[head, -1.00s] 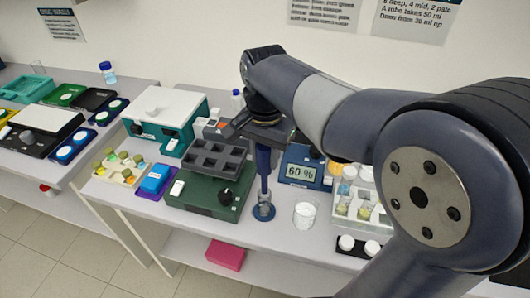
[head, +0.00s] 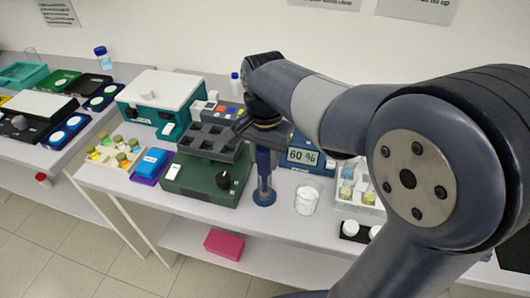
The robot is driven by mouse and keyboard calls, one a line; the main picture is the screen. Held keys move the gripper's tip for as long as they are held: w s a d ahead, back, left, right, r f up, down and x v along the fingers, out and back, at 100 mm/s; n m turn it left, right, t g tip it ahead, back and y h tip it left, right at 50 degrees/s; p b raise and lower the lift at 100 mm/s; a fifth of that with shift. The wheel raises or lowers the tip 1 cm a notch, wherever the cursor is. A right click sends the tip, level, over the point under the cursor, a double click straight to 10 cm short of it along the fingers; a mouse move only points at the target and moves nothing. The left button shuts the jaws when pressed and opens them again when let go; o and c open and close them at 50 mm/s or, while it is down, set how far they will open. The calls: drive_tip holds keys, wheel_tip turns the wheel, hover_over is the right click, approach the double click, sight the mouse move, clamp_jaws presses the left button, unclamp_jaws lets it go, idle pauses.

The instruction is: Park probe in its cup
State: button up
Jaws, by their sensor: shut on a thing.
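The probe (head: 263,158) is a dark blue upright rod in the head view, near the middle of the bench. My gripper (head: 262,139) is shut on its upper part; the fingertips are partly hidden by the wrist. The cup (head: 264,197) is a narrow clear holder with a blue base, standing on the bench directly below my gripper. The probe's lower part appears to be inside the cup. I cannot tell whether its tip touches the bottom.
A green device with a grey well block (head: 205,180) stands close left of the cup. A blue display reading 60 % (head: 302,157) is behind the beaker. The bench's front edge is just in front of the cup.

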drive_tip(key=shift+f, duration=0.5)
drive_tip(key=shift+f+b, duration=0.3)
drive_tip(key=shift+f, duration=0.05)
drive_tip(key=o, duration=0.9)
drive_tip(key=shift+o, duration=0.2)
drive_tip(key=shift+r, duration=0.1)
wheel_tip(320, 180, up, 11)
drive_tip(key=shift+f, duration=0.15)
